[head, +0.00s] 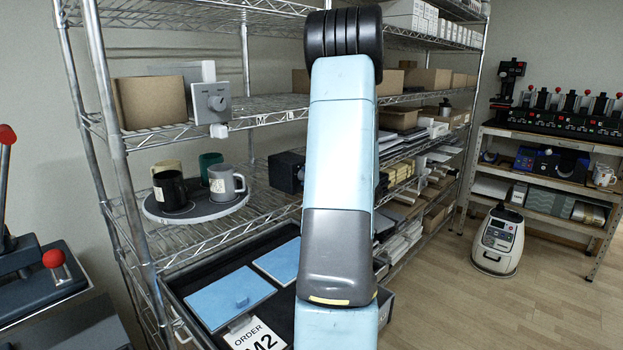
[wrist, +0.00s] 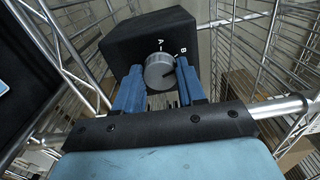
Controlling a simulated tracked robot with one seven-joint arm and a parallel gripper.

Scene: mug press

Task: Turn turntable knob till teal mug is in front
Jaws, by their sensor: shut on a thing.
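The grey turntable (head: 150,213) sits on the wire shelf at left and carries several mugs. The teal mug (head: 208,162) is at the back right, partly hidden by the grey mug (head: 225,183). The black mug (head: 169,190) is at the front left, and a cream mug (head: 165,167) is behind it. A black box (head: 284,172) stands right of the turntable; its face is hidden by my arm. The wrist view shows a black box with a round grey knob (wrist: 158,73), its dark pointer line towards B. My gripper (wrist: 160,80) is shut on the knob, a blue finger on each side.
Wire shelf posts and rails surround the arm. Below is a dark tray with blue panels (head: 230,299) and an order card (head: 254,335). Open floor lies at right.

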